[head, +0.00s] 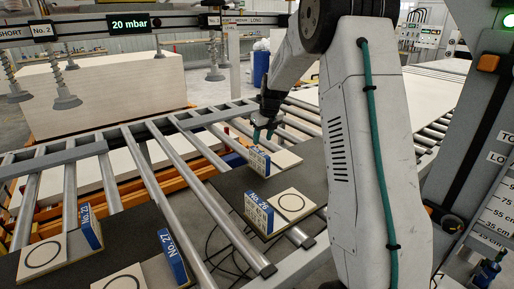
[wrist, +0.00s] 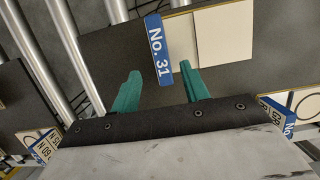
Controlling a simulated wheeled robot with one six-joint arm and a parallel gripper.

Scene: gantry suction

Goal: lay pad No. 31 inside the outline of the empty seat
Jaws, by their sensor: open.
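A blue block marked No. 31 (head: 259,161) stands at the left edge of a plain pale square plate (head: 285,158) on a dark board (head: 225,183). In the wrist view the No. 31 block (wrist: 157,45) lies ahead, its near end between my green fingertips, with gaps on both sides. My gripper (head: 263,133) is open and just above the block in the head view. The same gripper (wrist: 162,80) is empty in the wrist view. Whether the fingers touch the block cannot be told.
Beside block No. 26 (head: 259,212) lies a plate with a black circle (head: 291,203). Block No. 27 (head: 172,257) stands front left by another plate. Steel rollers (head: 195,195) run beside the boards. Suction cups (head: 66,101) hang upper left. The dark board left of No. 31 is bare.

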